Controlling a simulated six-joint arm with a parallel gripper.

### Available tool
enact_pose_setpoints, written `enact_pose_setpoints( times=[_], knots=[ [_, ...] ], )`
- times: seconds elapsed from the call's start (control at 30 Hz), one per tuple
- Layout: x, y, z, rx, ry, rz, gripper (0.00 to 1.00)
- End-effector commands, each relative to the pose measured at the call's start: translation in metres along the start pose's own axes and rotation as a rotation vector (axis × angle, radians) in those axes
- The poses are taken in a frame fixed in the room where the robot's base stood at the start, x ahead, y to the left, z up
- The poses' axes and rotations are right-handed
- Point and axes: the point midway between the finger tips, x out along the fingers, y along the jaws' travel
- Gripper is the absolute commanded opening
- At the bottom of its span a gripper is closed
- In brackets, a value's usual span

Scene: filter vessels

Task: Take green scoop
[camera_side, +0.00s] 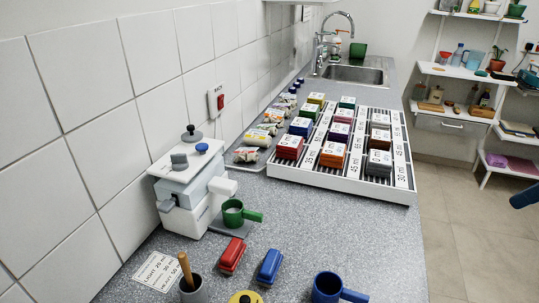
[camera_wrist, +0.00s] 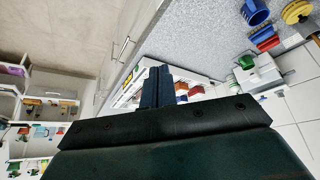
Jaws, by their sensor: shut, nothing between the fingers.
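The green scoop (camera_side: 233,213), a small cup with a handle pointing right, stands on a grey plate at the foot of the white machine (camera_side: 190,190) in the side view. In the wrist view the green scoop (camera_wrist: 246,61) is small, beside the white machine (camera_wrist: 262,75), at the right. My gripper (camera_wrist: 158,88) shows dark blue fingers closed together, with nothing between them. It is well away from the scoop. A dark blue tip at the right edge of the side view may be my gripper.
A white rack (camera_side: 398,188) of coloured packs lies behind, to the right. Bare counter (camera_side: 380,235) lies between.

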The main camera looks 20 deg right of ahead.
Motion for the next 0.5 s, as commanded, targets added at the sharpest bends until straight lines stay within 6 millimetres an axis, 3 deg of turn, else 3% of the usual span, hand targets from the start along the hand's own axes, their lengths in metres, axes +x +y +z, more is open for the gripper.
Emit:
enact_pose_setpoints(
  times=[0.37,0.5],
  knots=[
    [0.0000,0.0000,-0.0002,0.000,0.000,0.000,0.02],
    [0.0000,0.0000,-0.0002,0.000,0.000,0.000,0.29]
  ],
)
